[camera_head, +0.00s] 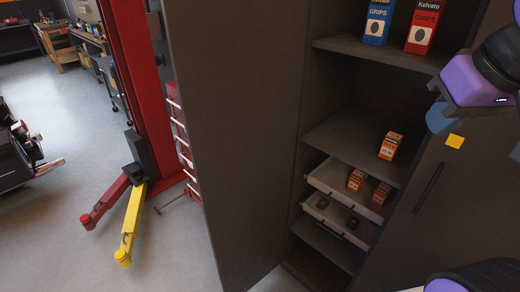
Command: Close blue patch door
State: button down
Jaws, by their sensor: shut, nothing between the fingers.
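A tall dark cabinet stands ahead. Its left door (238,140) is swung open toward me, and the face I see is plain dark with no patch on it. No blue patch that I can make out shows on either door. The right door (465,205) is shut and has a yellow patch (455,141) and a dark vertical handle (429,186). My gripper (440,118), with bluish ends below a purple arm part, is shut and empty at the upper right. It appears in front of the right door, well right of the open door.
Cabinet shelves (350,136) hold a blue box (377,22), a red box (423,26) and small orange boxes (390,146). A pale drawer (325,180) is inside. Beyond the open door stand a red lift post (143,70) and its yellow arm (131,225). Grey floor (70,190) is open at left.

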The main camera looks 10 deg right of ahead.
aim_at(238, 65)
jog(key=j+z, duration=0.25)
jog(key=z, duration=0.15)
jog(key=j+z, duration=0.6)
jog(key=z, duration=0.15)
jog(key=k+j+z, duration=0.1)
jog(key=j, duration=0.35)
jog(key=j+z, duration=0.1)
jog(key=j, duration=0.35)
jog(key=k+j+z, duration=0.1)
jog(key=j, duration=0.3)
jog(key=k+j+z, duration=0.1)
jog(key=j, duration=0.35)
jog(key=k+j+z, duration=0.1)
jog(key=k+j, duration=0.15)
jog(key=j, duration=0.15)
jog(key=k+j, duration=0.15)
jog(key=j, duration=0.25)
jog(key=k+j, duration=0.1)
jog(key=j, duration=0.2)
jog(key=k+j, duration=0.1)
jog(key=j, duration=0.2)
jog(key=j+u, duration=0.2)
jog(key=u, duration=0.25)
